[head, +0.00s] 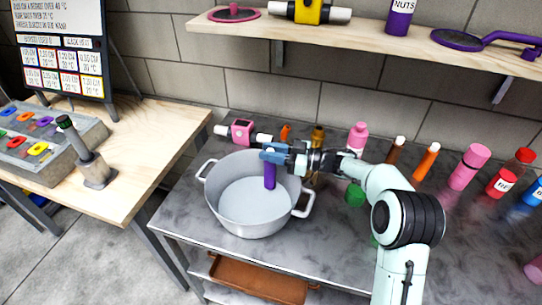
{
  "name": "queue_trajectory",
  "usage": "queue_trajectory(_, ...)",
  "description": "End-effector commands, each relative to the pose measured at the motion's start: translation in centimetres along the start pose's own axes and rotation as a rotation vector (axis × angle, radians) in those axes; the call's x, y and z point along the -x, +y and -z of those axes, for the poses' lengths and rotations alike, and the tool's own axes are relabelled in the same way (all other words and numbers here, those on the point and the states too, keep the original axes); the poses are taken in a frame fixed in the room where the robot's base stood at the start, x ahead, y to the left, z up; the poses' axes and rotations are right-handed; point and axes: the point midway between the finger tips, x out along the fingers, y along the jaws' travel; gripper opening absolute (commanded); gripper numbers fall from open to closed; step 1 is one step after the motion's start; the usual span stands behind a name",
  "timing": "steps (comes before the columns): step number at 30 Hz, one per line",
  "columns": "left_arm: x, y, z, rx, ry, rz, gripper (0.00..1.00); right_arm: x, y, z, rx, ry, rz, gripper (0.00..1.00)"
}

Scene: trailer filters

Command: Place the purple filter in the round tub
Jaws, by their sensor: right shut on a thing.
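The round tub (250,222) is a light grey pot with two side handles, standing on the grey table top. The purple filter (270,178) is a slim purple cylinder held upright over the inside of the tub. My right gripper (271,155) is shut on the upper end of the filter. Its arm reaches in from the right. The filter's lower end appears above the tub's floor; whether it touches the floor cannot be told. The part of the filter between the fingers is hidden. My left gripper does not show.
Several bottles and tubes stand behind and right of the tub, among them a pink bottle (357,138) and an orange tube (427,161). A wall shelf (380,48) hangs above. A wooden table (150,125) stands left. The table's front edge is close to the tub.

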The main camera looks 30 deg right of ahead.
Motion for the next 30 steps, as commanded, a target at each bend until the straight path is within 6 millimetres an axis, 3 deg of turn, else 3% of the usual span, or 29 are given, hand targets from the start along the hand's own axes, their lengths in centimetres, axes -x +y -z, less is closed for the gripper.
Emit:
queue_trajectory(3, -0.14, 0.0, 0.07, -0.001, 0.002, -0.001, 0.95, -0.01, -0.01, -0.92, 0.001, 0.001, 0.0, 0.0)
queue_trajectory(16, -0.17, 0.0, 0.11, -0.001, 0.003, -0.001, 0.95, -0.02, 0.0, -1.45, 0.0, 0.001, 0.0, 0.0)
queue_trajectory(17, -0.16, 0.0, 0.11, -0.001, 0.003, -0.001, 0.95, -0.01, 0.0, -1.44, 0.001, 0.001, 0.0, 0.35)
queue_trajectory(18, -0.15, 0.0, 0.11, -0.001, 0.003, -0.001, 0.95, -0.01, 0.0, -1.41, 0.001, 0.001, 0.0, 0.48)
queue_trajectory(19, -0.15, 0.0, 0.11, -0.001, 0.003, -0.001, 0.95, -0.01, 0.0, -1.4, 0.001, 0.001, 0.0, 0.54)
queue_trajectory(30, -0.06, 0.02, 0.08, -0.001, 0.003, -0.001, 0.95, 0.0, 0.0, -0.78, 0.004, 0.002, 0.0, 0.54)
